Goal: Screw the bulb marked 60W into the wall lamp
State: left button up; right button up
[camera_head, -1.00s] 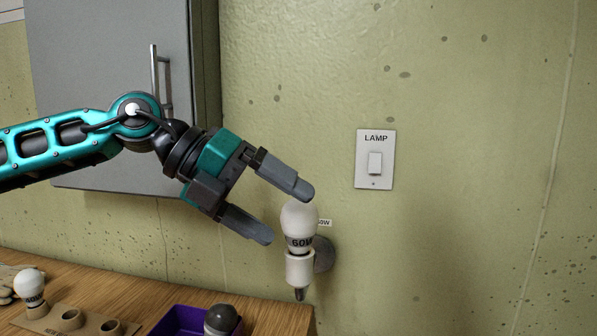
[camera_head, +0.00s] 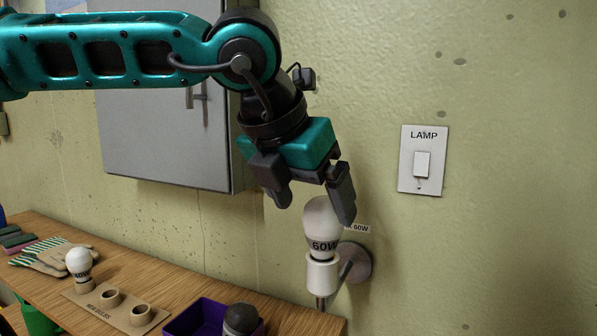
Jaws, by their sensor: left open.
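The white bulb marked 60W (camera_head: 321,222) stands upright in the white socket of the wall lamp (camera_head: 322,273), which is fixed to the wall by a round grey mount (camera_head: 356,262). My left gripper (camera_head: 314,212) is open and points down over the bulb's top. One finger is to the left of the glass; the other overlaps its right side in the picture. I cannot tell whether either finger touches it. My right gripper is not in view.
A bench (camera_head: 190,279) at lower left holds a bulb rack (camera_head: 118,309) with a white bulb (camera_head: 79,265), gloves (camera_head: 55,256) and a purple bin (camera_head: 195,320) with a dark-topped bulb (camera_head: 240,319). A LAMP switch (camera_head: 422,163) and grey cabinet (camera_head: 160,130) are on the wall.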

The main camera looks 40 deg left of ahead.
aim_at(323, 227)
pick_arm(q)
jog(key=x, duration=0.6)
jog(key=shift+f, duration=0.15)
jog(key=c, duration=1)
jog(key=m+h+p, duration=0.1)
jog(key=m, duration=0.2)
jog(key=shift+h, duration=0.3)
